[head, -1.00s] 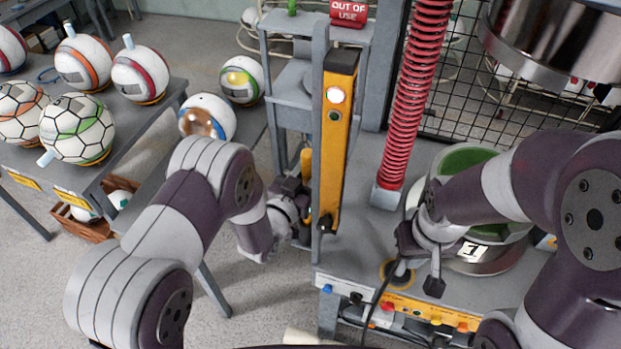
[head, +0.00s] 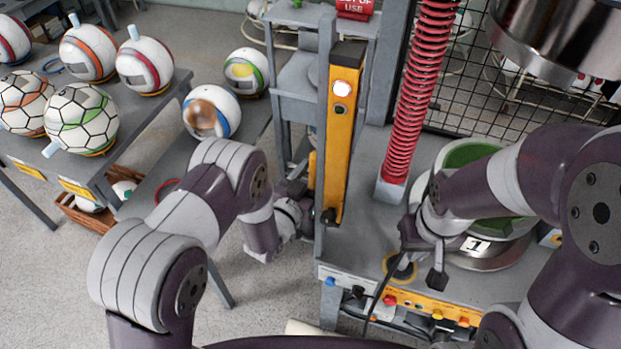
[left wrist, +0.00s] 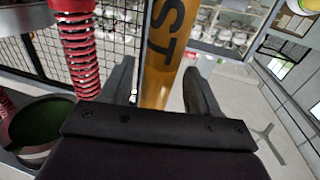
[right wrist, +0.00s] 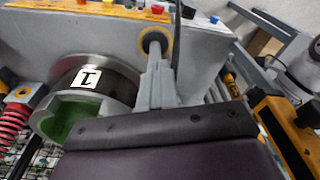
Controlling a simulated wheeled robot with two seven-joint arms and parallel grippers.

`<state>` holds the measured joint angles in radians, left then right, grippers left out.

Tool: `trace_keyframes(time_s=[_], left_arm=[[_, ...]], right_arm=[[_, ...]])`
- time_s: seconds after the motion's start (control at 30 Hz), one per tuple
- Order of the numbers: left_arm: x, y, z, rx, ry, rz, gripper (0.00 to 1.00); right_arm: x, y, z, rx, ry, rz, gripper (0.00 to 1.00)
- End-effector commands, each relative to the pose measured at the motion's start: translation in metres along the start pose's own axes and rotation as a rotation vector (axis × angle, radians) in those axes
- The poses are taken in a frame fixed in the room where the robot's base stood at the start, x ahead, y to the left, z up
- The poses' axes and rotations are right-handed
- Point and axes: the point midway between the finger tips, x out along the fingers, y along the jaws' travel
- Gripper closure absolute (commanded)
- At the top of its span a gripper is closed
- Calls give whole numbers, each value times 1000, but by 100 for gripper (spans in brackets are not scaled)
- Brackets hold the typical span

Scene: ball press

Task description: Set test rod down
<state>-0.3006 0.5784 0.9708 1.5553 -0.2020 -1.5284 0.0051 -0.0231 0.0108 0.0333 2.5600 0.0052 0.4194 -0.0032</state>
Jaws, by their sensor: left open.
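The test rod (left wrist: 160,85) is an orange cylinder with dark letters, seen between the two fingers of my left gripper (left wrist: 160,90) in the left wrist view. The fingers stand apart with gaps on both sides of it. In the head view only a short yellow strip of the rod (head: 312,168) shows, left of the grey post, above my left gripper (head: 308,215). Its lower end and what it rests on are hidden. My right gripper (right wrist: 157,80) has its fingers together at the press front, beside a yellow-ringed hole (right wrist: 155,40).
An orange panel with lights (head: 345,130) stands right beside my left gripper. A red spring (head: 405,120) and a green-lined bowl marked 1 (head: 480,255) are on the press. Balls lie on a grey table (head: 150,120) at left. A dark cable (head: 385,285) hangs by my right gripper.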

Motion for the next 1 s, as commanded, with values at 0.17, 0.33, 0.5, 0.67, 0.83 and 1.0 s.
trace_keyframes(time_s=[0.17, 0.33, 0.5, 0.67, 0.83, 1.0], left_arm=[[-21, 0, 0, 0, -1, 0, 39], [-64, -1, 1, -1, -1, -2, 39], [-101, 0, 0, -1, 0, -2, 39], [-118, 0, -2, 0, 1, 0, 39], [-116, -4, -2, 7, -34, -8, 39], [-102, -47, 6, 28, -398, -118, 39]], right_arm=[[7, 0, 1, 0, 0, 0, 100], [21, 0, 2, 0, 0, 0, 100], [30, 0, 4, 0, 0, 0, 100], [33, 0, 4, 0, 0, 0, 100], [32, 0, 4, 0, 0, 0, 100], [32, 0, 4, 0, 0, 0, 100]])
